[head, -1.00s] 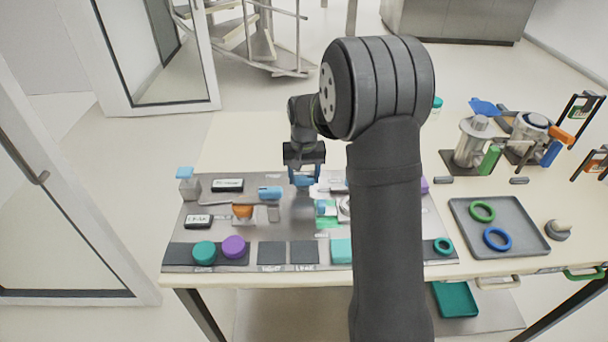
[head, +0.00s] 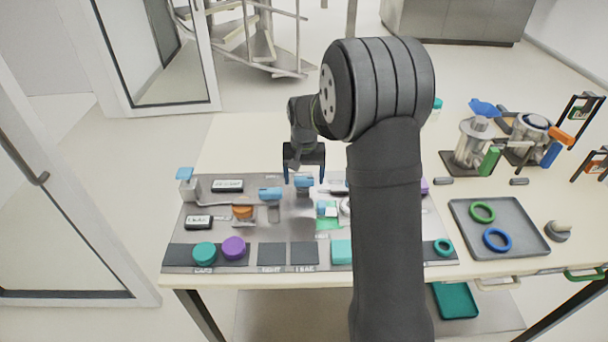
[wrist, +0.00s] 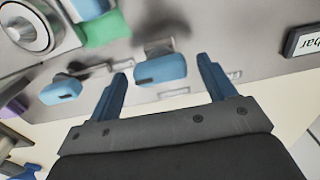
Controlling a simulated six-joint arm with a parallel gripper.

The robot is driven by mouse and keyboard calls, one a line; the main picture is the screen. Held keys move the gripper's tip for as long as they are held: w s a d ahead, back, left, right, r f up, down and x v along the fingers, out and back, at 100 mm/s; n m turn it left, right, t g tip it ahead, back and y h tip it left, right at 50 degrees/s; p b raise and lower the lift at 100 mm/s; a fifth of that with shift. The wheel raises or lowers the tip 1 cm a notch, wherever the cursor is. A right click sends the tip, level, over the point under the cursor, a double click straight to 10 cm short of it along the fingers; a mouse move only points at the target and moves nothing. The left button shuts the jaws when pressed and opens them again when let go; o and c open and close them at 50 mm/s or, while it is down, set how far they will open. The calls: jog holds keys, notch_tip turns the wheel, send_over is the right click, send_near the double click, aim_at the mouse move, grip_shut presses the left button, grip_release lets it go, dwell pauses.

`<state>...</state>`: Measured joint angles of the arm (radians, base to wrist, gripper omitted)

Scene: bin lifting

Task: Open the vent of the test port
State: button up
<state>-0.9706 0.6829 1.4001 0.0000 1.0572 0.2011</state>
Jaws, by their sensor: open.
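My gripper (head: 304,179) is open above the back part of the test panel. In the wrist view its two blue fingers (wrist: 160,78) are spread apart. A blue handle (wrist: 160,69) shows just beyond and between the fingertips, apart from both. In the head view a blue handle (head: 304,184) shows just below the gripper, with its grey stem toward the front. Another blue handle (head: 270,193) stands left of it. A further blue handle (wrist: 62,90) is at the left of the wrist view. No readable label tells me which is the vent.
A blue part on a green pad (head: 329,222) stands right of the handles. A display (head: 228,185) and an orange knob (head: 242,211) are to the left. My arm covers the panel's right part. A grey tray (head: 520,245) with rings stands farther right.

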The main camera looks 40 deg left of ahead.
aim_at(304, 178)
notch_tip(304, 178, up, 17)
jog(key=shift+r, duration=0.2)
dwell(0.3)
dwell(0.4)
notch_tip(304, 178, down, 18)
jog(key=shift+r, duration=0.25)
dwell(0.4)
